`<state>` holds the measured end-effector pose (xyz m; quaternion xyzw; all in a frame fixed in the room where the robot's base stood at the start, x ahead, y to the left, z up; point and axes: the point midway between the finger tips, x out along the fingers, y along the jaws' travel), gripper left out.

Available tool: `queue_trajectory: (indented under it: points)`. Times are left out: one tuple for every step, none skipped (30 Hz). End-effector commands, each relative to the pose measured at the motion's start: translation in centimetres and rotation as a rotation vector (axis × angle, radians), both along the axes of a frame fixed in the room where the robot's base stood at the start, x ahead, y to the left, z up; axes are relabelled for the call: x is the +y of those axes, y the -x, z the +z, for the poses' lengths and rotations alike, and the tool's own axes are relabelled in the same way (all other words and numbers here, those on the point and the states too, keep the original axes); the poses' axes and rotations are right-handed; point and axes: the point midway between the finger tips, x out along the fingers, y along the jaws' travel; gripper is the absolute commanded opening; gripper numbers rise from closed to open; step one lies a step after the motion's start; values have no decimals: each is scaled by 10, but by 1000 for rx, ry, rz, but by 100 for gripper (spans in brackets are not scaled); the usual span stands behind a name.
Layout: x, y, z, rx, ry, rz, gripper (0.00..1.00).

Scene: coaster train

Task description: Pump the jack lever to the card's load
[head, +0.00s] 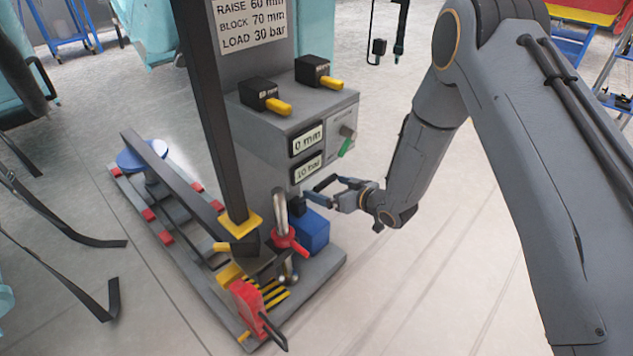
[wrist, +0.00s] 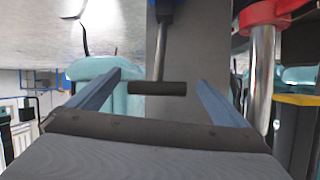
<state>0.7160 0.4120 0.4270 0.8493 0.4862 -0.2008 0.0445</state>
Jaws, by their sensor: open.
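The load card (head: 251,18) reads RAISE 60 mm, BLOCK 70 mm, LOAD 30 bar. The upper display (head: 307,140) shows 0 mm. The lower display (head: 308,167) looks like 10 bar. My gripper (head: 318,190) is open beside the console, above the blue box (head: 310,232). In the wrist view, a lever with a dark crosswise grip (wrist: 157,88) on a thin rod shows between my open fingers (wrist: 159,76), with gaps on both sides. In the head view a small black part (head: 297,206), probably that grip, is just left of my fingertips. Contact cannot be told.
A chrome post with a red collar (head: 282,238) stands left of the blue box and shows close on the right in the wrist view (wrist: 262,75). Clear floor (head: 440,260) lies right of the base.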

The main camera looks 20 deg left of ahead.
Motion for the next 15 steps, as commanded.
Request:
queue_trajectory:
  points:
    - [3,0,-2,-3,-3,4,99]
    - [5,-1,-3,-4,-4,6,99]
    - [8,-3,-4,-6,-4,7,99]
    - [11,-5,-6,-6,-4,8,99]
    - [14,-6,-7,-7,-4,8,99]
    - [19,-9,-10,-7,-4,8,99]
    - [23,-11,-12,-7,-4,9,99]
    - [27,-13,-14,-7,-4,9,99]
    - [32,-16,-17,-6,-4,8,99]
    - [36,-18,-19,-6,-4,7,99]
    - [39,-20,-20,-6,-4,7,99]
    - [44,-23,-22,-6,-4,7,99]
    - [48,-25,-23,-6,-4,7,99]
    - [50,-26,-25,-6,-3,7,99]
    - [54,-28,-27,-5,-3,6,99]
